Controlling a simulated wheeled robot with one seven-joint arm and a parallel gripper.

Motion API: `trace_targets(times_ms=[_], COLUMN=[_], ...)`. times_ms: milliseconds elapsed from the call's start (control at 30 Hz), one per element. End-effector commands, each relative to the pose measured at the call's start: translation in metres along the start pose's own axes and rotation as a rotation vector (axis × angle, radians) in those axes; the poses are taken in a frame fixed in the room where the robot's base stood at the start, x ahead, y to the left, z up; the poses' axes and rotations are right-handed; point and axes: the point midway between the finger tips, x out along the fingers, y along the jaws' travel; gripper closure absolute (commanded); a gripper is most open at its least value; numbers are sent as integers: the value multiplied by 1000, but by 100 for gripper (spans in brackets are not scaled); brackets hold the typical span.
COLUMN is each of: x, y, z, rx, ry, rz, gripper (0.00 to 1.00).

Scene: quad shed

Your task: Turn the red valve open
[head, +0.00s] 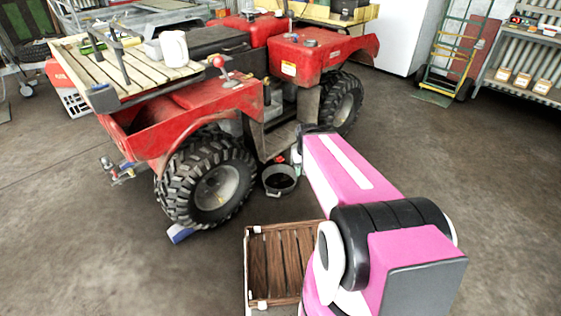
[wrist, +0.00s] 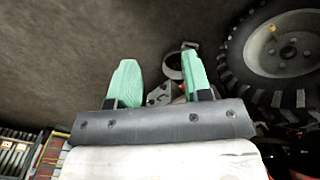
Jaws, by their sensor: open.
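A small red part (head: 279,159), which may be the red valve, shows low beside the quad, just above a dark bucket (head: 280,192). It is too small in the head view to tell its shape or setting. In the wrist view a bit of red (wrist: 182,88) shows beside the right finger, next to grey metal pieces (wrist: 160,95); most of it is hidden. My gripper (wrist: 158,56) is open, with its two green fingers apart and nothing clearly held between them. In the head view my arm covers most of the gripper, near the quad's side.
The red quad (head: 205,100) stands close, with its large tyre (head: 208,183) beside the bucket. A wooden crate (head: 258,268) lies on the floor by my arm. A hand truck (head: 452,60) and shelf (head: 525,70) stand at the back right.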

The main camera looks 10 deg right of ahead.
Motion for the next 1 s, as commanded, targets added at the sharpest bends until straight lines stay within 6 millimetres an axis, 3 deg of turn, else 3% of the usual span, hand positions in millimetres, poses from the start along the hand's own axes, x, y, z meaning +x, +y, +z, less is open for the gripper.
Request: trace_targets(times_ms=[33, 67, 167, 367, 700, 867, 1000], x=[1, 2, 14, 59, 149, 192, 233], y=[0, -1, -7, -33, -66, -63, -47], z=[-1, -3, -15, -65, -178, -235, -283], rx=[3, 8, 47, 246, 767, 1035, 1274], ry=[-1, -1, -8, -46, -185, -275, -366], rz=[-4, -10, -60, -292, -818, -1066, -1280], gripper=[38, 28, 28, 28, 28, 28, 28])
